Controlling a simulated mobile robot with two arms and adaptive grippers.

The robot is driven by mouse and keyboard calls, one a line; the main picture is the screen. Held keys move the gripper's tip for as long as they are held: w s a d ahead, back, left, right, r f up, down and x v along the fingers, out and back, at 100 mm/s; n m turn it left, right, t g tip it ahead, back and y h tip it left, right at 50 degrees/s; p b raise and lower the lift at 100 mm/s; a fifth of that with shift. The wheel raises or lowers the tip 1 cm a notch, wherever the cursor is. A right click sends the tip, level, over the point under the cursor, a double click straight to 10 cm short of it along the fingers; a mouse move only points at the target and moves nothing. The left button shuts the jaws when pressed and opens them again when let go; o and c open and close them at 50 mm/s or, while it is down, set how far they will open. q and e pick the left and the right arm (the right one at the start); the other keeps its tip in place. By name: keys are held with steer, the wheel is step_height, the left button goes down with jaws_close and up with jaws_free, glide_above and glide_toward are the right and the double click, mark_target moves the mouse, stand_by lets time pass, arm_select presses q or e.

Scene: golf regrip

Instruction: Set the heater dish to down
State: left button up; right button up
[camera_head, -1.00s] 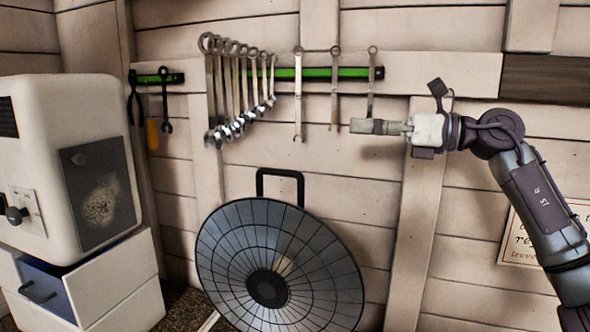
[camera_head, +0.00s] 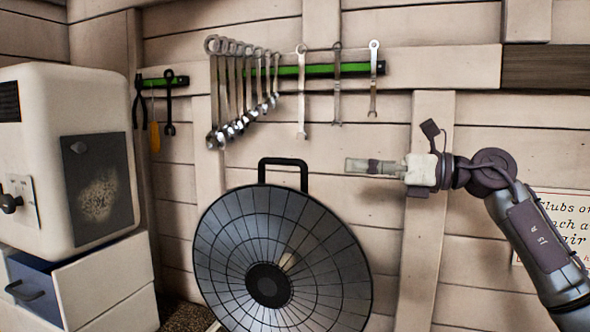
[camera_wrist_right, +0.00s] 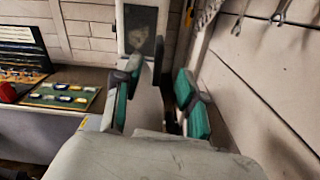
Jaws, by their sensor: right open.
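The heater dish (camera_head: 225,250) is a round dark grey dish with a grid of ribs and a dark round hub. It is tilted, its face towards the head camera, with a black handle (camera_head: 284,162) standing up from its top rim. My right gripper (camera_head: 350,165) is right of the handle at about its height in the picture, pointing left and apart from it. In the right wrist view its green-padded fingers (camera_wrist_right: 160,90) are open with nothing clearly held. A dark thin loop, perhaps the handle, shows between them. My left gripper is not in view.
Several wrenches (camera_head: 301,95) hang from a green strip on the plank wall behind. A sign (camera_head: 560,222) is at right. The wrist view shows a green tray (camera_wrist_right: 60,97).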

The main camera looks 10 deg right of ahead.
mark_target(294, 163)
steer(key=p+x, duration=0.4)
steer(key=x, duration=0.7)
steer(key=shift+w+a+r+p, duration=0.15)
steer(key=shift+p, duration=0.15)
steer(key=shift+w+a, duration=0.4)
steer(key=shift+a, duration=0.1)
steer(key=shift+f, duration=0.2)
jaws_close()
